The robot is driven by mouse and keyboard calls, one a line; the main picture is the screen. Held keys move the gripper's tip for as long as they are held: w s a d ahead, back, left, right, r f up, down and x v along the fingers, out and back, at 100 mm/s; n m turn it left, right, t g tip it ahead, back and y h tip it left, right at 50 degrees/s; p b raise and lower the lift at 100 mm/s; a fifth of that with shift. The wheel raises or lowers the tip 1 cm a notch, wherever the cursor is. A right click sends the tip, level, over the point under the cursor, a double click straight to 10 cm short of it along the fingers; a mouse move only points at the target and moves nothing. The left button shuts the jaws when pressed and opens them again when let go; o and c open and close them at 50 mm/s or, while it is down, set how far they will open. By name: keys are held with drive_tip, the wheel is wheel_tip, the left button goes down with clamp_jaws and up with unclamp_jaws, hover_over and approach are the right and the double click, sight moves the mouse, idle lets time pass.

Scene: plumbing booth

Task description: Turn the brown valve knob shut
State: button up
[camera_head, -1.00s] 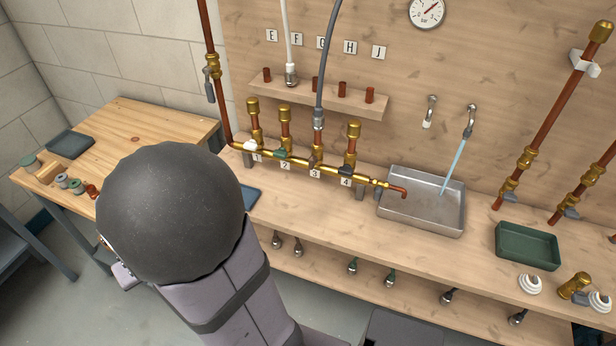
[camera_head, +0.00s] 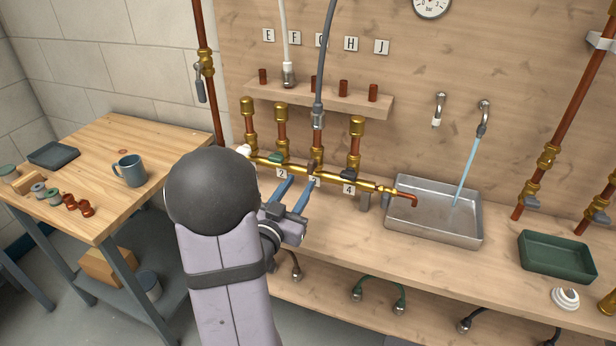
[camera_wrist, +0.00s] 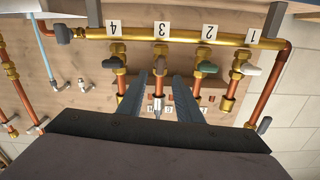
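A brass manifold carries a row of valves with plates 1 to 4. The brown valve knob (camera_head: 313,168) is at plate 3; in the wrist view it is the small dark brown knob (camera_wrist: 160,65) under that plate. My gripper (camera_head: 299,182) is open, its two blue fingers pointing up at the manifold below plate 3. In the wrist view my gripper (camera_wrist: 160,78) has one finger on either side of the valve 3 line, the knob between or just past the tips. I cannot tell whether they touch it. Nothing is held.
The white knob (camera_wrist: 247,70), green knob (camera_wrist: 206,67) and dark knob (camera_wrist: 111,63) sit beside it. A grey hose (camera_head: 322,80) drops to the valve 3 riser. A steel sink (camera_head: 430,233) stands right, with water running in. A mug (camera_head: 130,170) is on the left table.

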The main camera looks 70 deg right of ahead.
sight(310, 169)
drive_tip(key=shift+d+p, duration=0.75)
drive_tip(key=shift+d, duration=2.95)
drive_tip(key=shift+a+r, duration=0.1)
clamp_jaws()
